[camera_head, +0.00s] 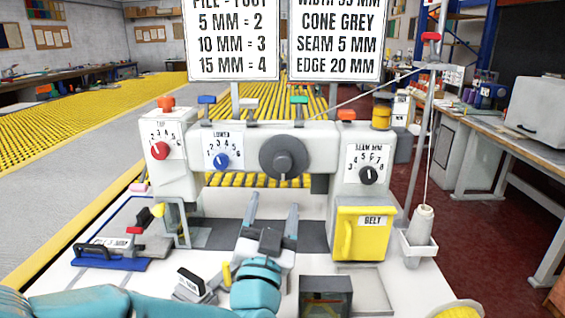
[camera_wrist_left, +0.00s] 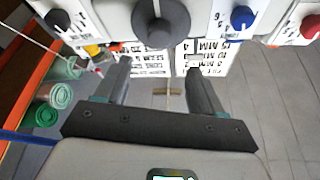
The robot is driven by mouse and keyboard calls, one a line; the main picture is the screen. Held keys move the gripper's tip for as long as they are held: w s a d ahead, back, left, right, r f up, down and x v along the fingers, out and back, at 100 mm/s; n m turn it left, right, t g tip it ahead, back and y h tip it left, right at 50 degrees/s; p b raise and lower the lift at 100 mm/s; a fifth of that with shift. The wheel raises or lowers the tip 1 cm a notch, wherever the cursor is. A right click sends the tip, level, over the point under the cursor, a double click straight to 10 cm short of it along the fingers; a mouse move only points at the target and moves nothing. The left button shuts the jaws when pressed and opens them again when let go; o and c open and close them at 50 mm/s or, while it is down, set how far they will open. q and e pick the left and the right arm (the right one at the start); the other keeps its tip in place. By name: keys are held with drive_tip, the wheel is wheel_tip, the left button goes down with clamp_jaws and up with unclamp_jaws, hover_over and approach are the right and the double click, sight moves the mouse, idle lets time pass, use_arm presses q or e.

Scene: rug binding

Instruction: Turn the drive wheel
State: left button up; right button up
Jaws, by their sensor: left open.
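The drive wheel is a dark grey round knob (camera_head: 284,157) on the front of the white sewing machine (camera_head: 323,138), between the blue dial and the right-hand column. It also shows at the top of the left wrist view (camera_wrist_left: 160,22), partly cut by the edge. My left gripper (camera_head: 272,205) is open, its two fingers apart and pointing at the machine. It is below the wheel in the head view and not touching it. In the left wrist view the gripper (camera_wrist_left: 156,72) has nothing between its fingers. My right gripper is not in view.
A red dial (camera_head: 160,150), a blue dial (camera_head: 221,160) and a black dial (camera_head: 369,174) sit on the machine face. A yellow belt box (camera_head: 358,235) and a thread cone (camera_head: 421,224) stand at right.

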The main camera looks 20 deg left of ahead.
sight(283, 166)
use_arm(q)
drive_tip(key=p+x, duration=0.1)
drive_tip(key=x, duration=0.9)
drive_tip(key=shift+w+f+p, duration=0.1)
drive_tip(key=shift+w+p, duration=0.3)
drive_tip(key=shift+w, duration=0.35)
drive_tip(key=shift+w, duration=0.1)
drive_tip(key=c, duration=1.1)
